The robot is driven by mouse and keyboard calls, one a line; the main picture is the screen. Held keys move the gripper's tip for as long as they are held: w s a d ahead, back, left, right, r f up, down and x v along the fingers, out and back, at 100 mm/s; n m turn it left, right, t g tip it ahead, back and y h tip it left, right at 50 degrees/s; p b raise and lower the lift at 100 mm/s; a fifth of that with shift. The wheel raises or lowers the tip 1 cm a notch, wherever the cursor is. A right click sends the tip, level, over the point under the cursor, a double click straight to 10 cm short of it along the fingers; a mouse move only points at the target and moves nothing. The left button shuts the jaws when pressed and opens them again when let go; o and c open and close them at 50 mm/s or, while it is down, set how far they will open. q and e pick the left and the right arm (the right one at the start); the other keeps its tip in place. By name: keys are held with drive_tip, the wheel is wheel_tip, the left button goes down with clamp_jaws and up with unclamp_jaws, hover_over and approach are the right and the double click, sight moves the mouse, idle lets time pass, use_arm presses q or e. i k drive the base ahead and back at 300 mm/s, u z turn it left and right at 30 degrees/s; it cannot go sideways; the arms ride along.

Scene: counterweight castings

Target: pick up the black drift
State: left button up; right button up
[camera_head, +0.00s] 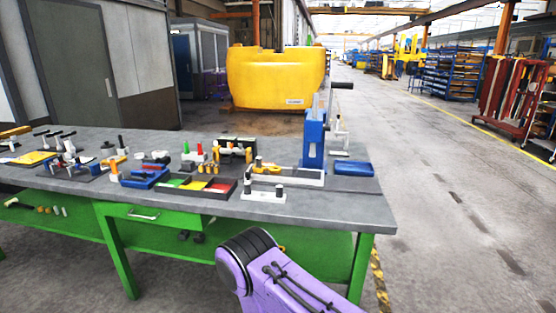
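The workbench (330,208) with a grey top and green frame carries several small tools and fixtures. I cannot tell for sure which one is the black drift. A purple arm link of mine shows at the bottom, in front of the bench. Neither of my grippers is in view.
A blue press-like stand (314,140) and a blue tray (354,168) are at the bench's right end. A tray with coloured compartments (232,191) lies mid-bench. A large yellow container (276,78) stands behind. The floor to the right (450,210) is open.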

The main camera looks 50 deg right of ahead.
sight(259, 162)
drive_tip(key=z, duration=0.75)
drive_tip(key=i, duration=0.75)
drive_tip(key=z, duration=0.85)
